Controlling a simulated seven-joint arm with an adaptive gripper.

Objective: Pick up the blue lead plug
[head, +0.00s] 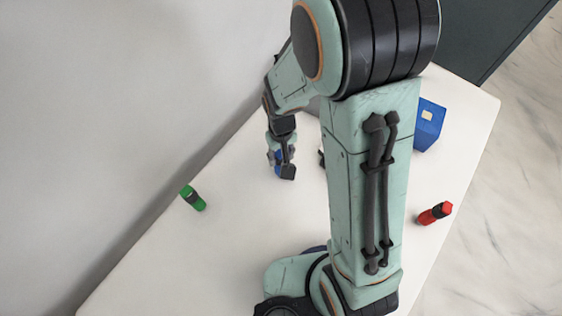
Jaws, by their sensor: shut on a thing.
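My gripper (282,170) points down over the white table, left of my large arm link. It is shut on the blue lead plug (277,171), which shows as a small blue patch between and beside the dark fingers. Most of the plug is hidden by the gripper. I cannot tell from this view whether the plug touches the table.
A green plug (193,198) lies on the white table (165,260) at the left. A red plug (435,213) lies at the right. A blue box (428,124) stands at the back right. A small dark thing (321,157) is partly hidden behind my arm.

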